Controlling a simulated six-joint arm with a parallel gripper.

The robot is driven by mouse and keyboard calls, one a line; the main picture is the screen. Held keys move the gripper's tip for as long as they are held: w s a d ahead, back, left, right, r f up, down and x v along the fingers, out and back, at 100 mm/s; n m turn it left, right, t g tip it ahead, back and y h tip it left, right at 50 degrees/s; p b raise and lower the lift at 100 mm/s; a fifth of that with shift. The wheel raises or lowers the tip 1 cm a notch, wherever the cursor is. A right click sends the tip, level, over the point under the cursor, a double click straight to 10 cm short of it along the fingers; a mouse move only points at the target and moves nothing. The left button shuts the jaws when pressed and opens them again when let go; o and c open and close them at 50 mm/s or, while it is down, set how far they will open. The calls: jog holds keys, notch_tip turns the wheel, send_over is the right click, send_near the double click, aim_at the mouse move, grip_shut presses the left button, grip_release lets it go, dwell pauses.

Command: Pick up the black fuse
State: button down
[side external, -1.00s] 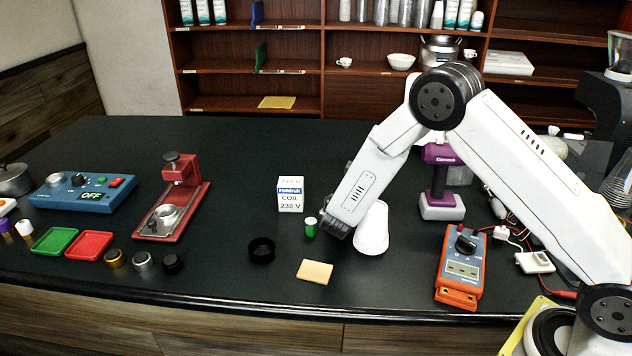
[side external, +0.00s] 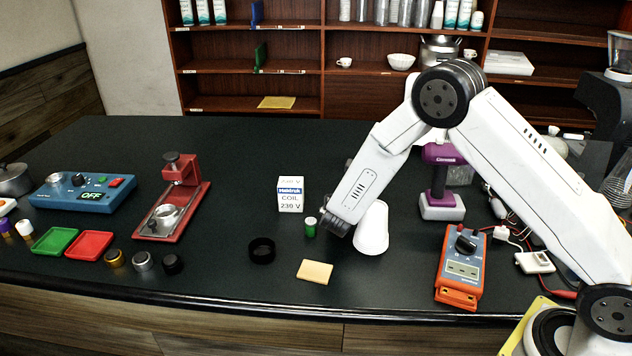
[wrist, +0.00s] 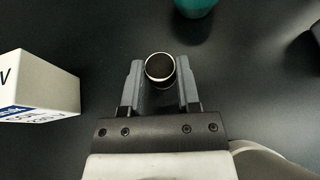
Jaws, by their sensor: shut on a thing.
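The black fuse (wrist: 160,70) is a short dark cylinder with a pale rim, seen end-on in the wrist view. My gripper (wrist: 160,76) is shut on it, one finger on each side. In the side external view my gripper (side external: 334,224) is low over the counter, and the black fuse cannot be made out there. A green fuse with a pale top (side external: 310,229) stands just left of my gripper. It also shows at the top edge of the wrist view (wrist: 195,4).
The coil box (side external: 290,194) stands behind and left of my gripper; a white tapered cup (side external: 372,230) is close on its right. A black ring (side external: 261,250) and a tan pad (side external: 314,272) lie in front. An orange multimeter (side external: 461,266) is farther right.

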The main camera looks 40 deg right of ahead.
notch_tip(320, 180, up, 10)
jog(key=shift+f, duration=0.25)
dwell(0.3)
jog(key=shift+a, duration=0.1)
dwell(0.5)
